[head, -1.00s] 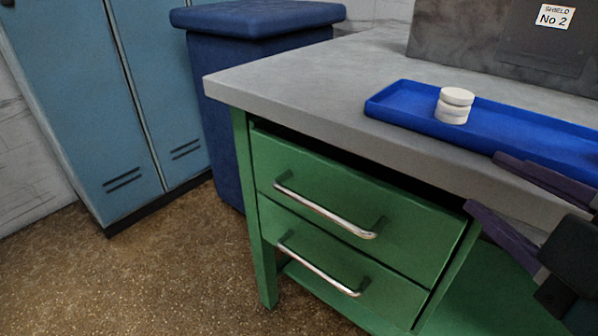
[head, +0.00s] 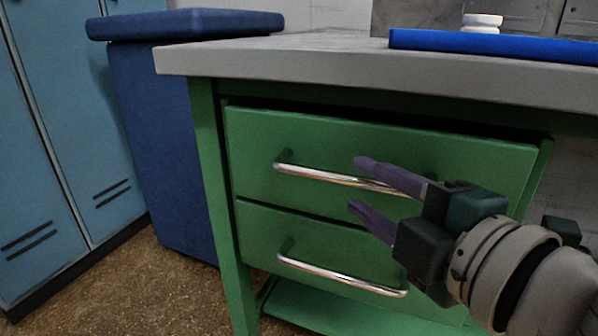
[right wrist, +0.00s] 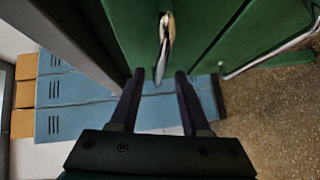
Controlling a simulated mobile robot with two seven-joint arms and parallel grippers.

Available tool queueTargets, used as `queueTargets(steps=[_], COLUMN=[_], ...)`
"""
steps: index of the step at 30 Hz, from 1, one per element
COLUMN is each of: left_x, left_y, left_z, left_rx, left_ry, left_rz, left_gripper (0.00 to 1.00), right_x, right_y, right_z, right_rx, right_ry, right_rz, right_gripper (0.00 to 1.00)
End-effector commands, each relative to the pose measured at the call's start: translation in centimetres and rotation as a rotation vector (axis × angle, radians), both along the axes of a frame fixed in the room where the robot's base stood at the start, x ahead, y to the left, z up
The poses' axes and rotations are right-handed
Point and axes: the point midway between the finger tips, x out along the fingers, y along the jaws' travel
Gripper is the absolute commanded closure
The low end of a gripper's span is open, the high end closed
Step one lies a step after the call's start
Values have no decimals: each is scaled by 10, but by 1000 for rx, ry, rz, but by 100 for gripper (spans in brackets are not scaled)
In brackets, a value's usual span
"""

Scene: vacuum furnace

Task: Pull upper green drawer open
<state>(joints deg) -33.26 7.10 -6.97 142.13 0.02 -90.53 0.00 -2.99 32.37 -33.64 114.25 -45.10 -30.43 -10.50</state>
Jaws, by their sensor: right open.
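The upper green drawer (head: 240,140) sits under the grey worktop, and its front looks level with the lower drawer's. Its silver bar handle (head: 318,174) runs across the front and also shows in the right wrist view (right wrist: 165,42). My right gripper (head: 356,185) is open and empty in front of the drawers, covering the handle's right part. In the right wrist view the handle lines up with the gap between my fingertips (right wrist: 160,76). I cannot tell whether it lies between them. My left gripper is out of view.
The lower green drawer (head: 262,235) has its own bar handle (head: 335,273) just below. The worktop edge (head: 350,72) overhangs the drawers, with a blue tray (head: 490,45) and white discs (head: 482,22) above. A blue bin (head: 160,150) and blue lockers (head: 75,110) stand left.

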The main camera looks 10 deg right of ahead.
Motion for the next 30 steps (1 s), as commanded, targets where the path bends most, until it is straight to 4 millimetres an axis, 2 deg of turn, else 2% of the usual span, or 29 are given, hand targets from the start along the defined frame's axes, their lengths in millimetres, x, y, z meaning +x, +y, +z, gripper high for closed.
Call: queueTargets(steps=[3,9,20,30], left_x=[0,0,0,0], left_y=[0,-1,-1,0], left_z=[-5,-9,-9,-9], left_rx=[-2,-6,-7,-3], left_ry=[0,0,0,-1], left_rz=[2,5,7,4], left_gripper=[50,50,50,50], right_x=[18,36,39,39], right_y=[4,7,8,8], right_z=[-3,-6,-6,-6], right_rx=[-1,0,1,0], right_ry=[-3,0,1,1], right_rz=[0,0,0,0], right_gripper=[53,53,53,91])
